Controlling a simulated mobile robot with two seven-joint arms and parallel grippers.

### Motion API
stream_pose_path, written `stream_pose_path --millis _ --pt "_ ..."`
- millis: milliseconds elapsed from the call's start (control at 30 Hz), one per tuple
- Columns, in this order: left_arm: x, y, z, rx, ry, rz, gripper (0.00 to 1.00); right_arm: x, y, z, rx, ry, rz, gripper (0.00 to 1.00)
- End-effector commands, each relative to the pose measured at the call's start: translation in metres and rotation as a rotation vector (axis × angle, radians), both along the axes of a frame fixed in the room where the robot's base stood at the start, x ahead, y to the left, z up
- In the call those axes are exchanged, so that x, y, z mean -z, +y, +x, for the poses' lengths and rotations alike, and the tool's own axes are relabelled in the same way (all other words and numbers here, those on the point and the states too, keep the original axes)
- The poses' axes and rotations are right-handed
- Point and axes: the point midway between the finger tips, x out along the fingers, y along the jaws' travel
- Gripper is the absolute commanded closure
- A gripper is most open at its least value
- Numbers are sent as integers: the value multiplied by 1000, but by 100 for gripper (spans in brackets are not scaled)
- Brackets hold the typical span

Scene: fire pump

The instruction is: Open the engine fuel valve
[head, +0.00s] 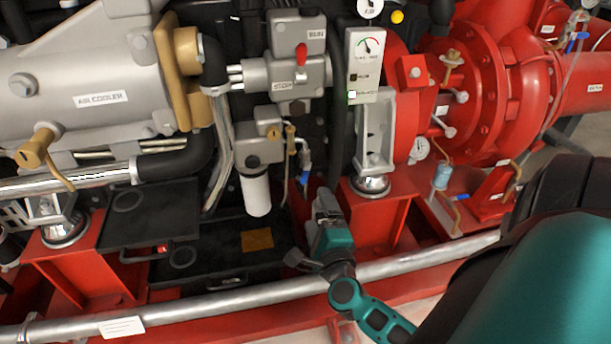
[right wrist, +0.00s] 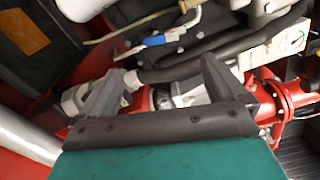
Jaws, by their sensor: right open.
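A small valve with a blue lever handle (head: 305,173) sits on a thin line below the grey engine housing; I take it to be the fuel valve. In the right wrist view the blue handle (right wrist: 155,41) lies beyond the fingers, its silver lever running up to the right. My right gripper (head: 324,198) is just below and right of the handle in the head view. In the right wrist view its two grey fingers (right wrist: 168,78) are spread apart with nothing held between them. The handle appears apart from them. My left gripper is not in view.
A white filter (head: 257,195) hangs left of the valve. A red lever (head: 301,55) marked RUN and STOP is above. A gauge panel (head: 363,66) and grey bracket stand right. A silver pipe (head: 230,300) crosses below my gripper. Dark hoses run close by.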

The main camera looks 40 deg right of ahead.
Motion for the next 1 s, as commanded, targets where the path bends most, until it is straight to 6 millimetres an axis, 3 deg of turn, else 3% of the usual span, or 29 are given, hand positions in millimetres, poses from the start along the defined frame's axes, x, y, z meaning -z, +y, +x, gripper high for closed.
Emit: stream_pose_path --millis 500,700,1000 --pt "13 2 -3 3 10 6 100 -1 -48 87 -3 -1 -5 2" --pt "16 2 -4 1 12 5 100 -1 -55 102 -2 0 -6 2" --pt "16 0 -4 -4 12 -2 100 -1 -57 104 -4 2 -5 2"
